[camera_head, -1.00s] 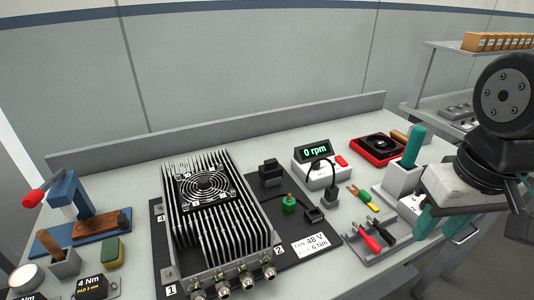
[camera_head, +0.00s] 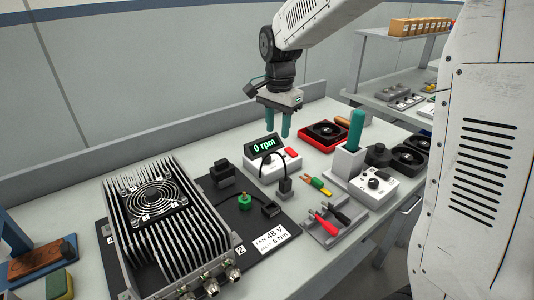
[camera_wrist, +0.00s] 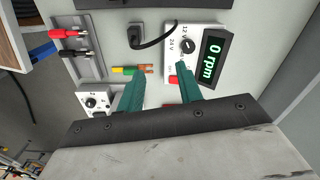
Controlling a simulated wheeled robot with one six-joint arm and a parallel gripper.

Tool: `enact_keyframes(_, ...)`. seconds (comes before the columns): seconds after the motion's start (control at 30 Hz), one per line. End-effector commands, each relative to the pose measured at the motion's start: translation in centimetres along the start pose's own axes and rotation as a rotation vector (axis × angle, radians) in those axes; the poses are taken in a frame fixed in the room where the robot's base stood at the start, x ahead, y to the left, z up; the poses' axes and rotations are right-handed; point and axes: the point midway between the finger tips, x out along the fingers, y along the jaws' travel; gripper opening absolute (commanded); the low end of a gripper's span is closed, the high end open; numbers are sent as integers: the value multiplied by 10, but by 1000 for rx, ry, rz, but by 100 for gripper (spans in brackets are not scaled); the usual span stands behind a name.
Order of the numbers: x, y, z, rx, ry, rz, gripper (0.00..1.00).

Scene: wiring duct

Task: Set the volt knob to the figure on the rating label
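The rating label (camera_head: 271,240) lies on the dark mat and reads FAN 48 V and 6 Nm. The white supply box (camera_head: 271,168) has a green display (camera_head: 263,145) reading 0 rpm and a red switch (camera_head: 291,153). In the wrist view its black volt knob (camera_wrist: 187,46) shows beside 12 V and 24 V marks; its pointer's exact setting is too small to tell. My gripper (camera_head: 277,132) hangs fingers down over the back of the box, empty. In the wrist view its teal fingers (camera_wrist: 160,72) are apart, one tip close to the knob and red switch.
A finned heat sink (camera_head: 168,225) with a fan stands at the left. A second knob box (camera_head: 374,185), a grey tray with red and black probes (camera_head: 335,221), a green-handled tool in a holder (camera_head: 355,130) and a red fan tray (camera_head: 325,134) stand right of the supply box.

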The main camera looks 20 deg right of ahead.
Motion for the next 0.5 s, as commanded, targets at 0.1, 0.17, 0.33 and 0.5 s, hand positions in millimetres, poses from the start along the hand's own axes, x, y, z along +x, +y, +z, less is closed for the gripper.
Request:
enact_keyframes(0.1,28,-31,-14,109,-6,12,36)
enact_keyframes(0.17,38,-42,-18,152,-8,16,36)
enact_keyframes(0.33,54,-58,-25,221,-8,19,36)
enact_keyframes(0.5,71,-60,-26,233,-9,21,36)
